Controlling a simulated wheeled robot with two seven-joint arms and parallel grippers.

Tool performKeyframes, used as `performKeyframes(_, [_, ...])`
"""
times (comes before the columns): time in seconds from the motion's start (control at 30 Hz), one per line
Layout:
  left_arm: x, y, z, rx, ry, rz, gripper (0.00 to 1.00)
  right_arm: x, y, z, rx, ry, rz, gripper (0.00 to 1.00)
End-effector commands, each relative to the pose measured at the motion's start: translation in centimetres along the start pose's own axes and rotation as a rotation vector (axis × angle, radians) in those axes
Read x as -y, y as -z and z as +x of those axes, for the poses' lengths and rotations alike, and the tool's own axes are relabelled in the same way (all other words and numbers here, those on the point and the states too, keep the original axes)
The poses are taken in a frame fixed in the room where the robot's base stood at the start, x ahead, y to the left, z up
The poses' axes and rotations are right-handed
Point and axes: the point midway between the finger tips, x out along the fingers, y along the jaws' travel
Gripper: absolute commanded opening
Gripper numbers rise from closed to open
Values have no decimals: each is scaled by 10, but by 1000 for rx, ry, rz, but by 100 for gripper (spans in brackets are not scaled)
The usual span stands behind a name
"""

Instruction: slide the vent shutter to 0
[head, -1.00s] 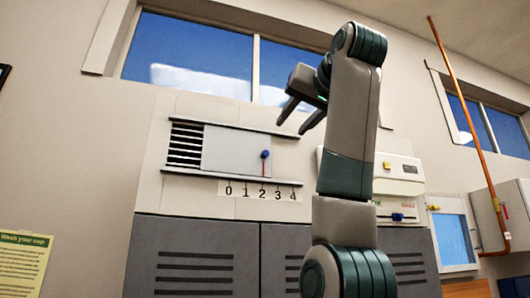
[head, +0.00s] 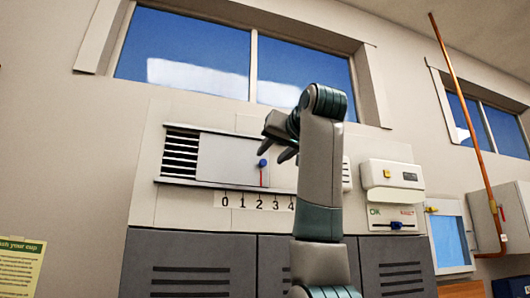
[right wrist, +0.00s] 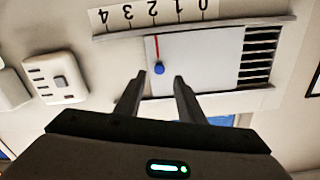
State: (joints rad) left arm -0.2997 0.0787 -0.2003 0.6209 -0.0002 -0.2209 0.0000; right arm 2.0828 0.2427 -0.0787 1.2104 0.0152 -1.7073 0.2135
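The vent shutter (head: 225,160) is a pale sliding panel between two dark rails on the wall, with open slats showing at its left. Its blue knob (head: 262,163) has a red pointer that stands at about 2 on the number scale (head: 250,202). My right gripper (head: 276,155) is open, just right of the knob in the head view. In the right wrist view, which is upside down, the knob (right wrist: 159,68) shows in the gap between the open fingertips (right wrist: 160,76), with no contact visible. My left gripper is not in view.
A white box with a yellow button (head: 387,173) and a panel with a small blue slider (head: 396,225) are on the wall right of my arm. Grey lockers (head: 190,262) stand below the vent, and windows (head: 200,55) are above it.

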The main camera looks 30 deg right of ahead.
Motion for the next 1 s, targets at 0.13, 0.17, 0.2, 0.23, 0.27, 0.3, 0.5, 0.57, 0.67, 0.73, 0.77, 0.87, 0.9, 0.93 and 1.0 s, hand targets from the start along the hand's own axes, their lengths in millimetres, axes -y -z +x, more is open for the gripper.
performKeyframes(0.13, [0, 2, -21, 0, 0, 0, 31, 0, 4, 28, 3, -2, 1, 35])
performKeyframes(0.17, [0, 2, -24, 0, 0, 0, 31, 0, 4, 32, 3, -2, 1, 35])
performKeyframes(0.2, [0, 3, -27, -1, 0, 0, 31, 0, 3, 38, 4, -2, 1, 35])
performKeyframes(0.23, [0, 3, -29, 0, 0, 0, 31, 0, 3, 42, 3, -2, 1, 35])
performKeyframes(0.27, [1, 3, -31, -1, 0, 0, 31, 0, 3, 45, 2, -2, 1, 35])
performKeyframes(0.3, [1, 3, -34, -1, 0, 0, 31, 0, 3, 50, 2, -2, 1, 35])
performKeyframes(0.5, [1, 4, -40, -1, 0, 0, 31, 0, 1, 63, 0, -1, 1, 35])
performKeyframes(0.57, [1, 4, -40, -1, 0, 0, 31, 0, 0, 64, 0, -1, 1, 35])
performKeyframes(0.67, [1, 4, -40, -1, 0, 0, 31, 0, 0, 65, 0, -1, 1, 35])
performKeyframes(0.73, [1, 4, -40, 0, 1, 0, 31, 0, 0, 65, 0, -1, 1, 35])
performKeyframes(0.77, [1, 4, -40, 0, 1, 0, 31, 0, 0, 65, 0, -1, 1, 35])
performKeyframes(0.87, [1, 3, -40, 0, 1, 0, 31, 0, 0, 65, 0, -1, 1, 33])
performKeyframes(0.9, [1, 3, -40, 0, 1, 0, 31, 0, 0, 65, 0, -1, 1, 23])
performKeyframes(0.93, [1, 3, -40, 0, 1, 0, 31, 0, 0, 65, 0, -1, 1, 16])
performKeyframes(1.0, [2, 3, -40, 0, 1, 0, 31, 0, 0, 65, 0, -1, 1, 0])
